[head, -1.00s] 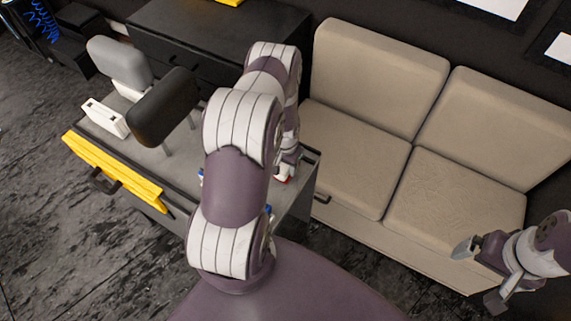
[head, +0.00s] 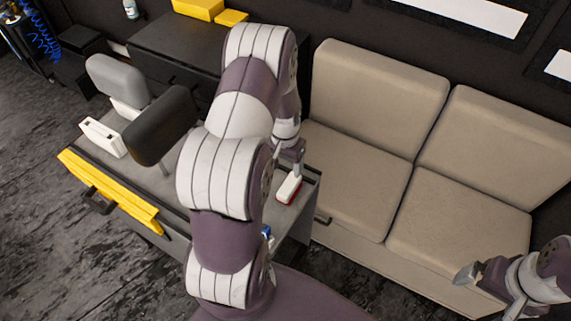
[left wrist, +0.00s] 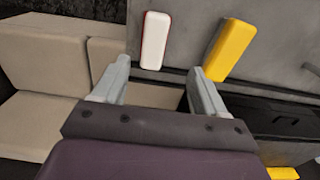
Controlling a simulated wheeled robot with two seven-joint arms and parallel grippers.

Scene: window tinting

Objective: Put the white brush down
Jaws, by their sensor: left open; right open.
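The white brush (head: 289,188), a white block with a red edge, lies on the grey top of the cart (head: 283,216) near its right edge. In the left wrist view the brush (left wrist: 155,40) lies flat beyond my fingertips, apart from them. My left gripper (head: 291,153) is open and empty, just above and behind the brush in the head view; its two spread fingers also show in the left wrist view (left wrist: 158,68). My right gripper (head: 472,278) is open and empty at the lower right, in front of the sofa.
A yellow block (left wrist: 230,50) lies beside the brush. A dark pad (head: 160,126), a grey pad (head: 117,80) and a white item (head: 102,137) occupy the cart's left part. A yellow strip (head: 110,190) runs along its front. A beige sofa (head: 345,180) stands to the right.

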